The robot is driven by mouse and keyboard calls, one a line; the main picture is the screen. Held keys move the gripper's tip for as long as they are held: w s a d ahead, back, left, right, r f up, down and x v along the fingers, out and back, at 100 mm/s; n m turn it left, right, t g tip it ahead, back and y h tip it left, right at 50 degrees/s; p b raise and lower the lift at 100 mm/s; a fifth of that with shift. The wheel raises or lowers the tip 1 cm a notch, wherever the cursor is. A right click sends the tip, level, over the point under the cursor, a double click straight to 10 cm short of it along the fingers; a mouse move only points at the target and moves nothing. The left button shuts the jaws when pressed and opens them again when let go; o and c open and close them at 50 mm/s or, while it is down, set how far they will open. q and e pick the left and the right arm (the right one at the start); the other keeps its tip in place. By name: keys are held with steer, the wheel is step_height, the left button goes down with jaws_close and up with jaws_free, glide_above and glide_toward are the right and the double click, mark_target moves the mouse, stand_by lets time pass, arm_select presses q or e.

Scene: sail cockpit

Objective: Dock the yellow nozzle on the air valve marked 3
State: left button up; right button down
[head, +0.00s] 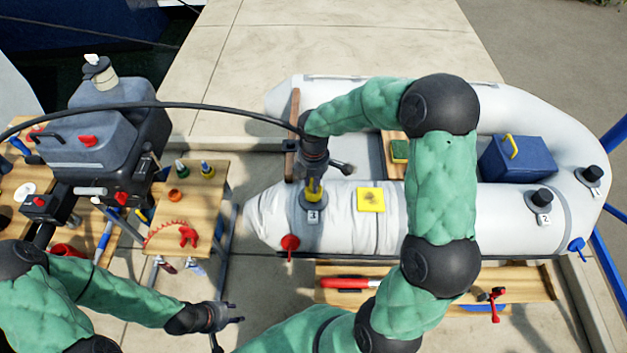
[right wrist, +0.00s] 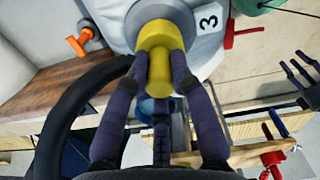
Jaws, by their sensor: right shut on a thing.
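My right gripper (head: 314,178) is shut on the yellow nozzle (head: 315,190). It holds the nozzle over the grey round base of the air valve marked 3 (head: 310,206) on the white boat. In the right wrist view both fingers (right wrist: 160,62) press on the yellow nozzle's sides (right wrist: 156,38). The nozzle covers the valve's centre, and the "3" label (right wrist: 208,19) shows beside it. I cannot tell whether the nozzle is fully seated. My left gripper (head: 233,311) is open and empty, low and to the left of the boat.
Valve 2 (head: 541,197) and another black-capped valve (head: 592,175) sit further right on the tube. A black hose (head: 200,106) arcs in from the left. A yellow patch (head: 370,199) and red tap (head: 290,242) are near valve 3. A wooden side table (head: 205,225) stands left.

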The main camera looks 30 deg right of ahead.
steer(key=shift+f, duration=0.55)
steer(key=c, duration=1.3)
jaws_free()
steer(key=shift+c, duration=0.2)
steer(key=shift+r+p, duration=4.65)
steer(key=shift+r, duration=0.95)
